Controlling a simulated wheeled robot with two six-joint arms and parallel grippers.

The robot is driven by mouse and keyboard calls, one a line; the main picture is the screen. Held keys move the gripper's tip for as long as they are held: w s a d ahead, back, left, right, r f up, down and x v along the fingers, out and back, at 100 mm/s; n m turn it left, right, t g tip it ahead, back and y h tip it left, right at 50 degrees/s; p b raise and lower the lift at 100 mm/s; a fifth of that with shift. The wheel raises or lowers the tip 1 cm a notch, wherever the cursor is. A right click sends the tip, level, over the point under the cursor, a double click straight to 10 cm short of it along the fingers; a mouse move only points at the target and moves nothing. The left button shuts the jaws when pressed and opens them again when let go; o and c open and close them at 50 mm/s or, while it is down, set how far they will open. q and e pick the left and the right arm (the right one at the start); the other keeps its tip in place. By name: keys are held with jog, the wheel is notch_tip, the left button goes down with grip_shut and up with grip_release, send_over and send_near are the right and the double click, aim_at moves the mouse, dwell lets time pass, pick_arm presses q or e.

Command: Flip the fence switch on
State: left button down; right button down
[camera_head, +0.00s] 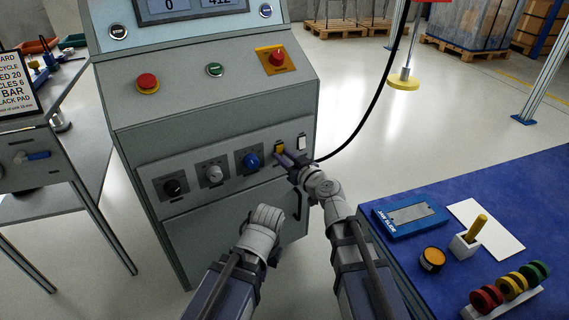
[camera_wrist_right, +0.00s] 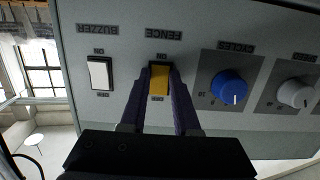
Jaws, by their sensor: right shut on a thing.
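The fence switch (camera_head: 280,148) is a yellow rocker on the grey machine's lower front panel. In the right wrist view the yellow rocker (camera_wrist_right: 159,82) sits under the upside-down label FENCE, with ON and OFF marks at its ends. My right gripper (camera_head: 284,156) is at the switch; in its wrist view the two dark fingers (camera_wrist_right: 160,85) lie on either side of the rocker, shut on it. Which way the rocker is tipped I cannot tell. My left arm (camera_head: 262,225) is low in front of the machine; its fingers are hidden.
A white buzzer switch (camera_wrist_right: 98,73) is beside the fence switch, a blue cycles knob (camera_wrist_right: 229,87) on the other side. A red emergency button (camera_head: 148,83) is above. A black cable (camera_head: 375,100) hangs at right. The blue table (camera_head: 540,190) holds several small items.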

pick_arm(q)
jog(key=shift+f, duration=0.1)
pick_arm(e)
jog(key=c, duration=0.6)
grip_release()
jog(key=shift+c, duration=0.2)
